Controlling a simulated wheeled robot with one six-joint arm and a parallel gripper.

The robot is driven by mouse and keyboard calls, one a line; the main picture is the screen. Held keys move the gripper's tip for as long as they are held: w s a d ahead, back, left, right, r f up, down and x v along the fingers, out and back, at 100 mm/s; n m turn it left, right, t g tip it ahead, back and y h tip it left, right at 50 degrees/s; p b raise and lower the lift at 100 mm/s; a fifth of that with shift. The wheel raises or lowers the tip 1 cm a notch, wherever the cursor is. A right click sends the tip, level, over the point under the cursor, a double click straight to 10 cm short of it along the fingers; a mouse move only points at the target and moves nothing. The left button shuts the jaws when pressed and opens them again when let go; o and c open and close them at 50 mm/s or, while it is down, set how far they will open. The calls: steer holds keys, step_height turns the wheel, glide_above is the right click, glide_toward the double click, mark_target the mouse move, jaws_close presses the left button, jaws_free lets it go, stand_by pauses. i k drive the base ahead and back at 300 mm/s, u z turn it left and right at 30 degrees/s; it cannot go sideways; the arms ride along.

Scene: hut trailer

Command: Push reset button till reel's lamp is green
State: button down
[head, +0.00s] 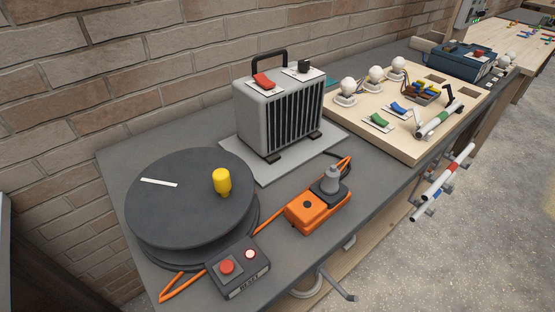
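The reel (190,205) is a dark grey drum lying flat at the left end of the bench, with a white stripe and a yellow knob (222,182) on top. In front of it sits a small dark box (240,283) marked RESET. The box carries a red reset button (227,266) on the left and a small round lamp (250,254) on the right. The lamp looks whitish with a red rim, not green. Whether the button is pressed in cannot be told. My gripper is not in view; nothing visibly touches the box.
An orange cable runs from the reel to an orange socket block (306,211) with a grey plug. A grey heater (279,115) stands behind on a pale plate. A wooden board (410,140) with bulbs and switches lies at right. A brick wall (150,60) bounds the back.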

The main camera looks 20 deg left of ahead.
mark_target(227, 267)
steer(key=u, duration=0.85)
steer(key=k, duration=0.35)
steer(key=u, duration=0.7)
steer(key=i, duration=0.5)
